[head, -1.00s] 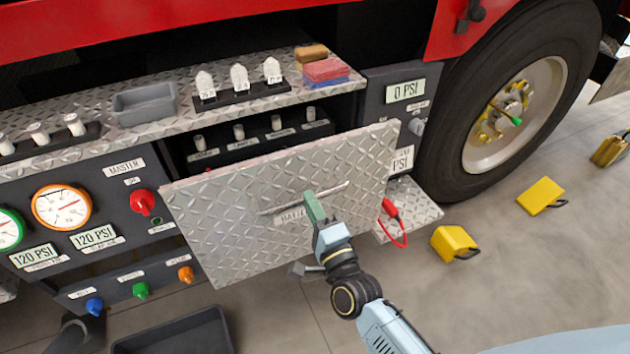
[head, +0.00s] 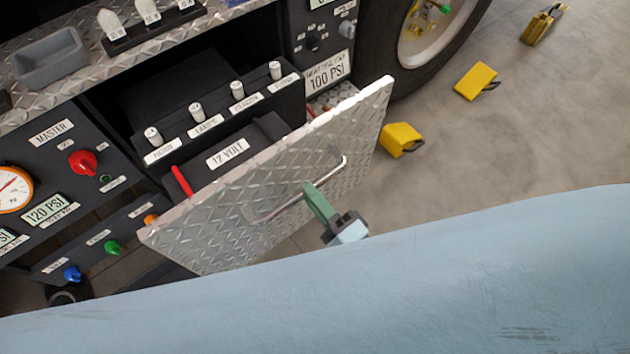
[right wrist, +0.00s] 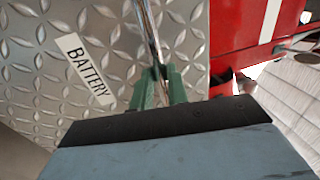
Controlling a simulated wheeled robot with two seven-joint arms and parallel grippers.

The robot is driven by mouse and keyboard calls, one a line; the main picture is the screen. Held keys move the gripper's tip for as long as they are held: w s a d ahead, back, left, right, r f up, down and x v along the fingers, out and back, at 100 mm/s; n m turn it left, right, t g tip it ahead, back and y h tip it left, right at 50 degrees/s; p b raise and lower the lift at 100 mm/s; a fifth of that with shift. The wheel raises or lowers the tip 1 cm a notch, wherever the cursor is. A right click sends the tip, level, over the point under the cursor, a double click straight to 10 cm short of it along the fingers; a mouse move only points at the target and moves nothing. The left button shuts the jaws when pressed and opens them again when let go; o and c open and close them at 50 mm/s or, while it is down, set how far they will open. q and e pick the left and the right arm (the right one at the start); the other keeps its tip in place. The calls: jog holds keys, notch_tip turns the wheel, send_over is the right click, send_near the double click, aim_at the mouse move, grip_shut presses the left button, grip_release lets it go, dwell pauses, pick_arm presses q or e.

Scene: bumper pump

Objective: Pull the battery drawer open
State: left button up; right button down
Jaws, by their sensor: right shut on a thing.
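The battery drawer has a diamond-plate front (head: 225,225) that stands well out from the dark panel, tilted in the head view. Behind it the battery (head: 240,145), labelled 12 VOLT, shows in the drawer. A silver bar handle (head: 335,171) runs across the front. My right gripper (head: 312,192) is shut on this handle near its middle. In the right wrist view the green fingers (right wrist: 158,85) close around the handle (right wrist: 150,35), beside the BATTERY label (right wrist: 85,68). My left gripper is not in view.
Knobs and gauges fill the panel left of the drawer, including a red master knob (head: 83,162). A tyre (head: 395,60) stands at the upper right. Yellow chocks (head: 402,139) lie on the floor to the right. A pale blue part of my body covers the bottom.

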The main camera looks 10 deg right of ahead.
jog(key=shift+r, duration=0.45)
jog(key=c, duration=1.5)
grip_release()
jog(key=shift+s, duration=0.1)
jog(key=shift+o, duration=0.5)
jog(key=shift+f, duration=0.1)
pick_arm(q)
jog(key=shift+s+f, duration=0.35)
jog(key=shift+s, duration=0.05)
pick_arm(e)
jog(key=v, duration=1.3)
jog(key=shift+s, duration=0.2)
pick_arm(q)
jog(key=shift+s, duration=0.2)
pick_arm(e)
jog(key=shift+f, duration=0.15)
